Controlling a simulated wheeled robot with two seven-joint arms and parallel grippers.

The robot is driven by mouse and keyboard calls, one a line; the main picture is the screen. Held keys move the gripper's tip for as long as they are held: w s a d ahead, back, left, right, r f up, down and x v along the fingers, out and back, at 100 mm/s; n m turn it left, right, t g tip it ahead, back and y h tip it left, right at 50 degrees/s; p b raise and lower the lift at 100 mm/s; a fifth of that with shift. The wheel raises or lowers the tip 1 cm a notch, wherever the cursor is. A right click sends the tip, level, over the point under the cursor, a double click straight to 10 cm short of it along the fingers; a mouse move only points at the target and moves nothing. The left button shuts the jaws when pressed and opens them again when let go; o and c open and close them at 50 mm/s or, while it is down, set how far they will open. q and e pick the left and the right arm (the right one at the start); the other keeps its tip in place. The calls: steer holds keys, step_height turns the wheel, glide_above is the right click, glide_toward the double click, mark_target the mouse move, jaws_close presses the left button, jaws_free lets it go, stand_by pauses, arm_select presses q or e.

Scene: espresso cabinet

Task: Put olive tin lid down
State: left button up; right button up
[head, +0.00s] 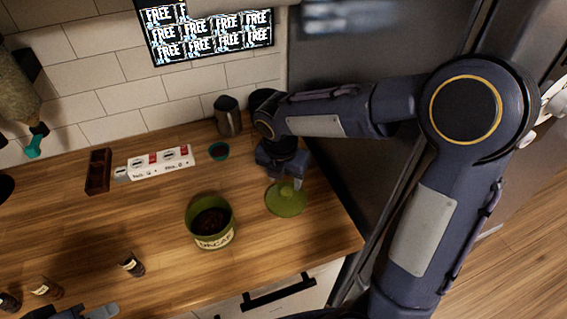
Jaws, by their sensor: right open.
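The olive tin lid (287,201) is a round green disc that appears to lie flat on the wooden counter. My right gripper (288,184) points down at the lid's far edge with its jaws open. I cannot tell whether a fingertip touches the lid. The olive tin (212,240), labelled DECAF, stands open to the left of the lid with dark contents showing. My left gripper (98,313) shows only in part at the bottom left edge, and its jaws cannot be made out.
Small dark bottles (132,265) stand at front left. The counter (330,235) is clear right of the lid up to its edge.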

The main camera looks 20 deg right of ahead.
step_height(320, 180, up, 6)
steer(key=r, duration=0.1)
steer(key=s+f+m+t+y, duration=0.1)
steer(key=s+m+t+y, duration=0.3)
steer(key=s+m, duration=1.5)
steer(key=m+y, duration=0.1)
steer(key=m, duration=0.8)
steer(key=shift+d, duration=0.25)
